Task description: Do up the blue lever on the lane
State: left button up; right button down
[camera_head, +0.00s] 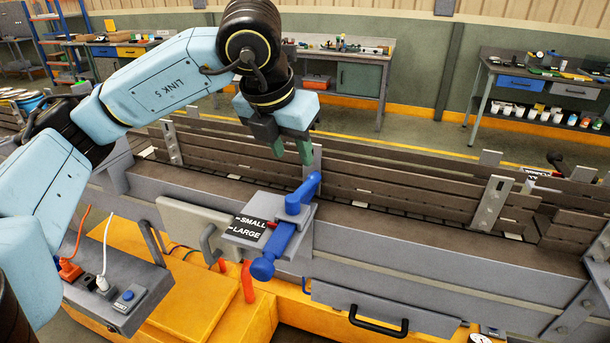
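The blue lever (279,241) is on a grey block (305,222) at the near side of the lane (420,215). A blue knob is at its lower end, toward me, and a blue handle (303,194) points up and right at its top. A black label plate (247,228) reading SMALL and LARGE is just left of the lever. A small red mark shows between the two words. My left gripper (291,155) hangs above and behind the lever, fingers down, apart and empty. It appears clear of the handle. My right gripper is not in view.
Grey upright brackets (491,203) and brown rails stand along the lane. A grey box with a blue reset button (128,295) and cables is at lower left. A drawer with a black handle (378,322) is below the lever. Workbenches (345,60) stand far behind.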

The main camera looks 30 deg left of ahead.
aim_at(304, 185)
pick_arm(q)
jog(key=x, duration=0.4)
jog(key=p+x, duration=0.1)
jog(key=x, duration=0.4)
jog(key=shift+w, duration=0.1)
jog(key=shift+w+f, duration=0.1)
jog(key=shift+f, duration=0.1)
jog(key=shift+c, duration=0.4)
grip_shut()
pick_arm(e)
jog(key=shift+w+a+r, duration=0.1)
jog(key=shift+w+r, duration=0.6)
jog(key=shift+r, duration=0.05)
